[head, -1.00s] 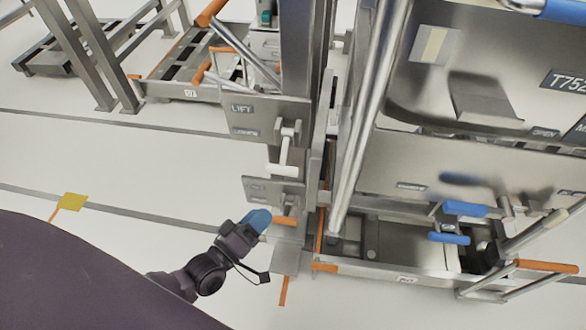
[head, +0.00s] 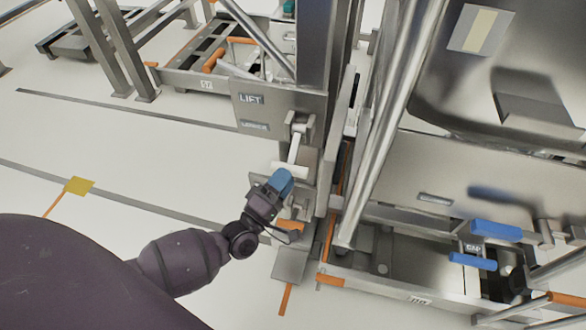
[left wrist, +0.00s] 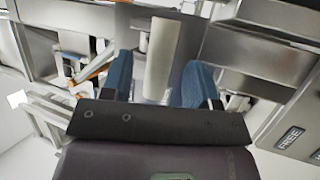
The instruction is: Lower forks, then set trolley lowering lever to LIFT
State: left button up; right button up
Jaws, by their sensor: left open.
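The trolley lowering lever (head: 295,148) hangs down from a pivot on the grey lever plate (head: 280,104), its white crossbar handle at the lower end. The plate carries a LIFT label (head: 250,99) above a second, hard-to-read label (head: 255,126). My left gripper (head: 282,180) has blue fingertips just below the handle. In the left wrist view, the pale handle (left wrist: 164,50) shows between the two spread fingers (left wrist: 160,80); contact cannot be told. I cannot make out the forks clearly. My right gripper is not in view.
A steel frame with a long slanted pole (head: 385,130) and a large steel bin (head: 490,70) stand right of the lever. Blue handles (head: 497,231) sit at lower right. An orange-tipped part (head: 290,226) is below the gripper. Open floor lies to the left.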

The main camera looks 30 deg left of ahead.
aim_at(292, 170)
pick_arm(q)
jog(key=shift+x, duration=1.7)
jog(key=shift+c, duration=0.2)
grip_shut()
